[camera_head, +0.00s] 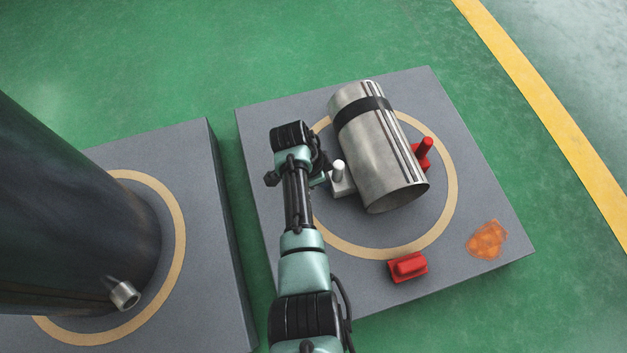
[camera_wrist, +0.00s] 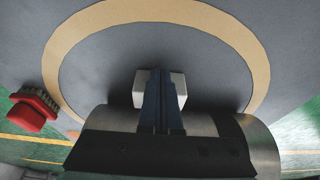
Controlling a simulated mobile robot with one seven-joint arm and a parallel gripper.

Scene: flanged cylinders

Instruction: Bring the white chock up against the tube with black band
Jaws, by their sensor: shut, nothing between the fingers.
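The tube with black band (camera_head: 382,158) lies on its side on the right grey slab. It also shows low in the wrist view (camera_wrist: 262,150), partly behind my gripper's dark body. The white chock (camera_head: 342,186), a small block with an upright peg, stands at the tube's left side. In the wrist view the white chock (camera_wrist: 139,92) shows on both sides of my fingers. It looks very close to the tube or touching; my fingers hide part of the join. My gripper (camera_head: 326,178) is shut and empty, at the chock's left side away from the tube; its fingers (camera_wrist: 160,76) also show in the wrist view.
A red chock (camera_head: 424,154) with a peg stands at the tube's right side. Another red chock (camera_head: 407,268) sits apart, near the slab's front edge. The slab (camera_head: 262,130) has a tan ring and an orange stain (camera_head: 487,240). A large dark cylinder (camera_head: 70,210) stands on the left slab.

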